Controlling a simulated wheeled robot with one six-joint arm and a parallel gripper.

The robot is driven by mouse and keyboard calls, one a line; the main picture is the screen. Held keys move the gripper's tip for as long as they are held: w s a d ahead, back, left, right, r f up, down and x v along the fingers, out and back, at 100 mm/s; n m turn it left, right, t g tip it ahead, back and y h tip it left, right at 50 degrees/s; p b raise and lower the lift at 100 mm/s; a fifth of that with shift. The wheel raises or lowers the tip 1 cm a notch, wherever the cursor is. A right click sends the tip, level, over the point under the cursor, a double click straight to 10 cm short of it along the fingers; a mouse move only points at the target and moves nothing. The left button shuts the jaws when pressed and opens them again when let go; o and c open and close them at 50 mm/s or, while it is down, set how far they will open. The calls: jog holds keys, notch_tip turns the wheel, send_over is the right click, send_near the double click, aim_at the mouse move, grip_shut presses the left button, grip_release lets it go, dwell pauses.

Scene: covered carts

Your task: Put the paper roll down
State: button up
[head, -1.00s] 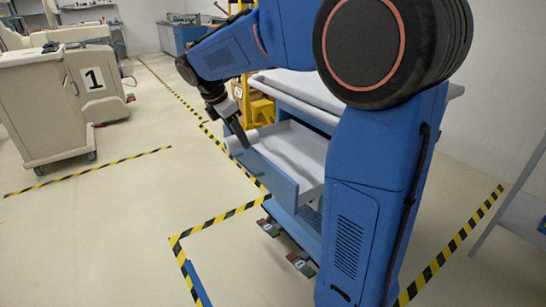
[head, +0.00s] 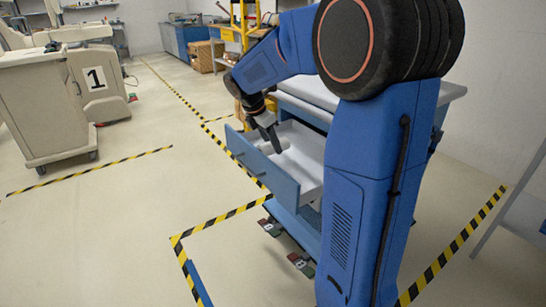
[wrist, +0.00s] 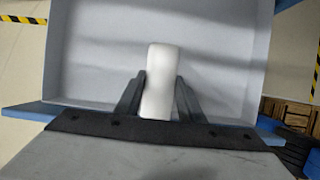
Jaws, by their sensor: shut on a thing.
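The paper roll (wrist: 159,75) is white. In the wrist view it sits upright in the picture between the two dark fingers of my gripper (wrist: 159,92), which is shut on it. My gripper (head: 270,140) shows in the head view over the pulled-out drawer (head: 262,170), inside its front panel. The drawer has a blue front and a pale grey inside. It also fills much of the wrist view (wrist: 95,60), behind the roll. I cannot tell whether the roll touches the drawer floor. In the head view the roll is hard to make out.
The drawer belongs to a blue cart with a pale top (head: 305,88). The drawer walls stand around my gripper; its floor looks bare. A beige cart marked 1 (head: 50,110) stands at the left. Striped tape (head: 215,218) marks the open floor.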

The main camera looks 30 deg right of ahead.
aim_at(267, 144)
jog(key=shift+d+f, duration=0.2)
jog(key=shift+f, duration=2.5)
jog(key=shift+f, duration=0.1)
jog(key=o, duration=1.1)
jog(key=shift+o, duration=0.2)
jog(key=v, duration=1.1)
jog(key=shift+r, duration=0.4)
jog(key=shift+s+a+r, duration=0.1)
jog(key=shift+a+r, duration=0.1)
jog(key=s+a+f+m+t+y, duration=0.1)
jog(key=s+a+f+m, duration=0.1)
jog(key=s+m, duration=0.4)
jog(key=s+a+f+m+t+y, duration=0.2)
jog(key=s+a+m, duration=0.3)
jog(key=s, duration=0.9)
jog(key=s+a+f+m+t+y, duration=0.1)
jog(key=s+a+f+m, duration=0.2)
jog(key=s+m, duration=0.4)
jog(key=shift+s+a+t+y, duration=0.35)
jog(key=shift+s+a, duration=0.2)
jog(key=shift+s, duration=0.95)
